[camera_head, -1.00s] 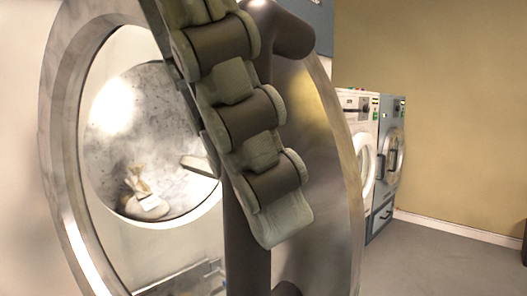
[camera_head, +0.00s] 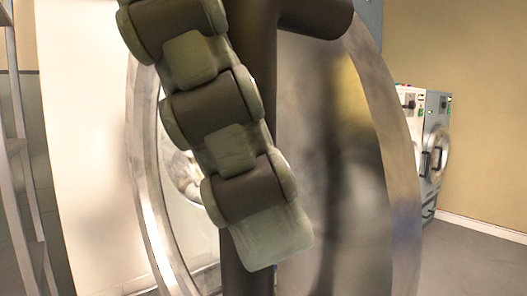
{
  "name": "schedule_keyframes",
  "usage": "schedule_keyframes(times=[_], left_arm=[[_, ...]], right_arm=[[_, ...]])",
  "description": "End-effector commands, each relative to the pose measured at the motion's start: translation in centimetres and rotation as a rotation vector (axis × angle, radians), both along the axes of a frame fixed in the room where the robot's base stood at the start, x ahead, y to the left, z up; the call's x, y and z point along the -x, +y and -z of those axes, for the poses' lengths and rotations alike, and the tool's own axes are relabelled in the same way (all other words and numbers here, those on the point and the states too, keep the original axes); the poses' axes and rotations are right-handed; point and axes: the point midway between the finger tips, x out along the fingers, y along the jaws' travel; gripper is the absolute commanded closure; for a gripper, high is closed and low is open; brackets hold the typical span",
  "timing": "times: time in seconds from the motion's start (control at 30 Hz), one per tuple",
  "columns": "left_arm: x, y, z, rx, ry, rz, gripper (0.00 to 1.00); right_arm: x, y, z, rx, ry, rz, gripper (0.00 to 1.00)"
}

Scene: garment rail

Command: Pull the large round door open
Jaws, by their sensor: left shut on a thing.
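The large round door (camera_head: 345,150) is a shiny metal disc with a thick rim, filling the middle and right of the view. A dark brown bar handle (camera_head: 312,14) stands in front of it, with an upright part and a short arm at the top. My left gripper (camera_head: 262,235) shows as a grey-green jointed finger lying across the upright, shut on the handle. Its other finger is hidden. Behind and left of the door is the machine's round metal opening (camera_head: 150,190), so the door stands partly open. My right gripper is not in view.
A pale wall panel (camera_head: 85,150) is left of the opening. A metal ladder-like frame (camera_head: 25,180) stands at the far left edge. A smaller washing machine (camera_head: 425,140) stands behind the door at right. Grey floor (camera_head: 470,262) is clear at lower right.

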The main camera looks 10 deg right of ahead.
Motion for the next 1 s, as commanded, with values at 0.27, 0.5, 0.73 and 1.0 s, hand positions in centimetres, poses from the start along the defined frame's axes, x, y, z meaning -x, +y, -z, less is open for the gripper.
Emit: schedule_keyframes(times=[0.27,0.5,0.73,1.0], left_arm=[[-0.01,0.10,0.00,0.000,-0.001,0.003,1.00],[-0.02,0.08,0.00,0.000,-0.001,0.002,0.73],[-0.01,0.07,-0.01,0.000,-0.001,0.002,0.61],[-0.05,0.32,-0.80,0.002,-0.001,0.001,0.61]], right_arm=[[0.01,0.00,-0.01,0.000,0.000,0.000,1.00],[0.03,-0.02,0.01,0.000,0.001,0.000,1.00],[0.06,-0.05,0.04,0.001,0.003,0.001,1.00],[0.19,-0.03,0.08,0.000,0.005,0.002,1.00]])
